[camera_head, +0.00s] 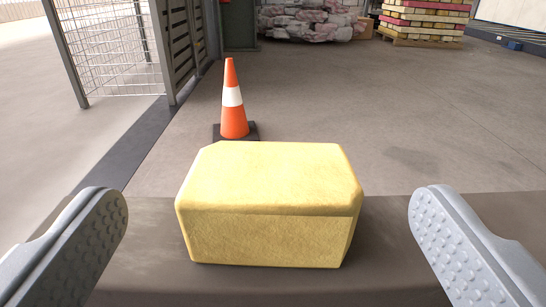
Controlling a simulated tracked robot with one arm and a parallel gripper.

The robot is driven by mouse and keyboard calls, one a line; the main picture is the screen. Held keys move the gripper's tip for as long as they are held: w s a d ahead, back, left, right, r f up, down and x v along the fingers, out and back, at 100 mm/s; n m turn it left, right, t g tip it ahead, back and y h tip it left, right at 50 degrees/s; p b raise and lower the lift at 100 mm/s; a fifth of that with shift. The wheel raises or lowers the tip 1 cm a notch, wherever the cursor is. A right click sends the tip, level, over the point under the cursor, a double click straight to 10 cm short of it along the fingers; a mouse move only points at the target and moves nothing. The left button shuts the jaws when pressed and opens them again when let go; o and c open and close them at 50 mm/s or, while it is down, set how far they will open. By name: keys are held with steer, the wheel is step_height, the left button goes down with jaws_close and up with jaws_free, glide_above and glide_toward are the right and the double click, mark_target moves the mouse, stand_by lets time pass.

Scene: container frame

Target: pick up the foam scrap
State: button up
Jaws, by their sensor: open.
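The foam scrap (268,205) is a yellow block with cut corners. It rests on a dark brown flat surface (400,282) in the middle of the view. My gripper (268,222) is open, with one grey dimpled finger left of the block and the other right of it. A clear gap shows between each finger and the block, and the fingers touch nothing. The block's far side and underside are hidden.
An orange and white traffic cone (233,105) stands on the floor beyond the block. A metal mesh gate (110,45) is at the back left. Wrapped bales (310,20) and a loaded pallet (422,20) are at the back right. The floor at right is clear.

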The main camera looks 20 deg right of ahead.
mark_target(273, 211)
steer(key=shift+b+x, duration=0.7)
steer(key=shift+x, duration=2)
steer(key=shift+s+f, duration=0.1)
steer(key=shift+f, duration=0.05)
steer(key=c, duration=1)
